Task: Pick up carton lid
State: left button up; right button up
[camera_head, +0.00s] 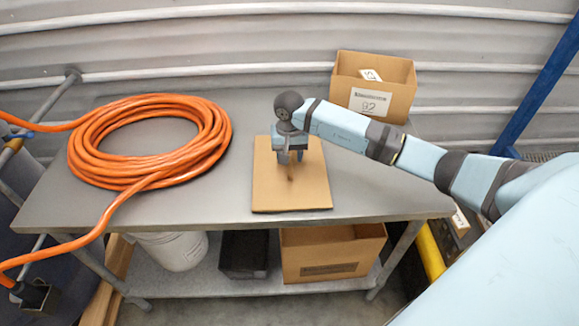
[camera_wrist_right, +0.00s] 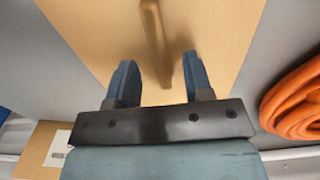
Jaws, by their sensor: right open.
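The carton lid (camera_head: 305,190) is a flat tan cardboard panel lying on the grey table. A narrow raised brown strip, like a handle, stands up from its middle; in the right wrist view the strip (camera_wrist_right: 155,40) runs toward the space between my fingers. My right gripper (camera_head: 290,160) is over the lid, pointing down, with its fingers open. In the right wrist view the two blue fingers (camera_wrist_right: 160,82) stand apart on either side of the strip's near end, and the lid (camera_wrist_right: 215,35) fills the middle. I cannot tell whether the fingers touch the lid. My left gripper is not in view.
A coiled orange hose (camera_head: 150,145) lies on the left of the table (camera_head: 130,215). An open cardboard box (camera_head: 385,100) stands at the back right. A white bucket (camera_head: 175,250), a black bin (camera_head: 243,253) and another open box (camera_head: 325,262) sit on the lower shelf.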

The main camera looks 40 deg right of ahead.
jog(key=shift+f, duration=1.25)
grip_shut()
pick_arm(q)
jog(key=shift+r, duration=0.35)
pick_arm(e)
jog(key=shift+r, duration=0.1)
